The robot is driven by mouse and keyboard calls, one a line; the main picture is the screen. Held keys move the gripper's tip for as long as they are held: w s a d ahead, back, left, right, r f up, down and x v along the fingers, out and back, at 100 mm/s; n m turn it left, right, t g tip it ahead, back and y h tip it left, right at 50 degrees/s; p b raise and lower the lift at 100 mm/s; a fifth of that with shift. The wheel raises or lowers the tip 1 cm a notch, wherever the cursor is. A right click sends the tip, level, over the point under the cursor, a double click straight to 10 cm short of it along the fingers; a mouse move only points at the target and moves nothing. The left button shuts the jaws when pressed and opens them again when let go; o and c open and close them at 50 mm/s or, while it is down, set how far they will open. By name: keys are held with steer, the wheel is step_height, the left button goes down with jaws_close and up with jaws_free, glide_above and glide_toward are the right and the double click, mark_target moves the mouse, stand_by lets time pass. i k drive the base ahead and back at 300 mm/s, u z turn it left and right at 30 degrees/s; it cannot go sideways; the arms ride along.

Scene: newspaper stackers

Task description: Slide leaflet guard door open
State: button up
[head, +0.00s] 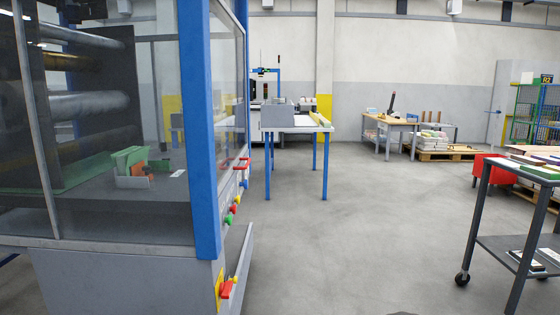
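A large machine with a blue corner post (199,130) fills the left side, close to me. Clear guard panels close its front and its right side. The right-side panel (228,80) is seen at a steep angle, with a red handle (242,163) near its lower edge. I cannot tell which panel is the leaflet guard door, or whether it is fully shut. Behind the front panel lie green and orange leaflets (130,165) in a small holder, below large rollers (85,105). My gripper is not in view.
Coloured buttons (233,209) and a red-yellow switch (227,289) stick out from the machine's right side. A blue-legged table (324,160) stands beyond it. A dark wheeled cart (480,215) is at right. The grey floor between is clear.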

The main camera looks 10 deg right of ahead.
mark_target(237, 41)
steer(key=z, duration=0.1)
steer(key=i, duration=0.95)
steer(key=u, duration=0.35)
